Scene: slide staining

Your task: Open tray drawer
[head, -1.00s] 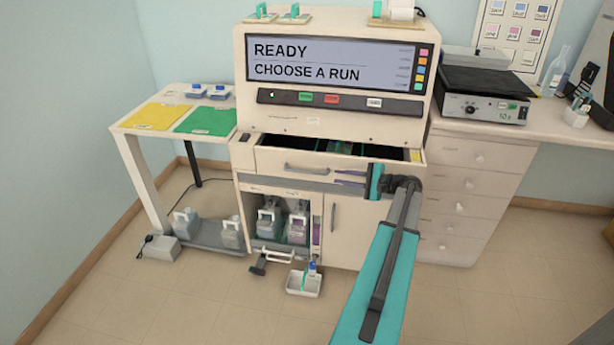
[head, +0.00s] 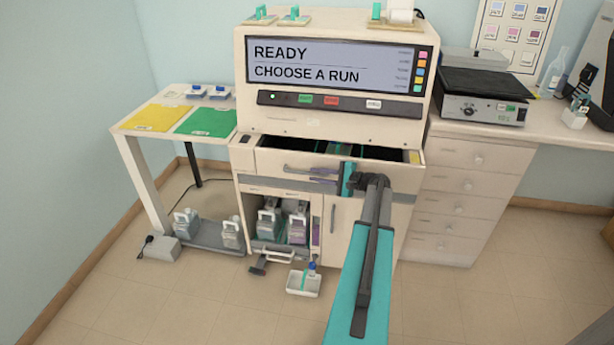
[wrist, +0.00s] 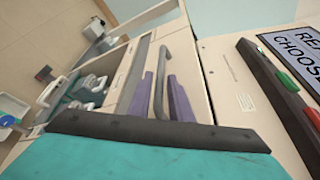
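The tray drawer (head: 270,161) is in the cream staining machine, below its button strip. It stands partly out, with a dark inside and teal parts showing over its front. Its grey bar handle (head: 300,168) is on the drawer front; it also shows in the wrist view (wrist: 164,62). My gripper (head: 318,176) is at the handle's right end. In the wrist view my gripper's two purple fingers (wrist: 163,97) are apart, with the handle bar showing between them. I see no finger closed on the bar, and cannot tell whether they touch it.
The machine's screen (head: 335,67) reads READY, CHOOSE A RUN. Below the drawer are an open bay with bottles (head: 297,228) and a closed cabinet door (head: 345,212). A small white tray (head: 304,284) is on the floor in front. A side table (head: 122,127) stands left, white drawers (head: 455,200) right.

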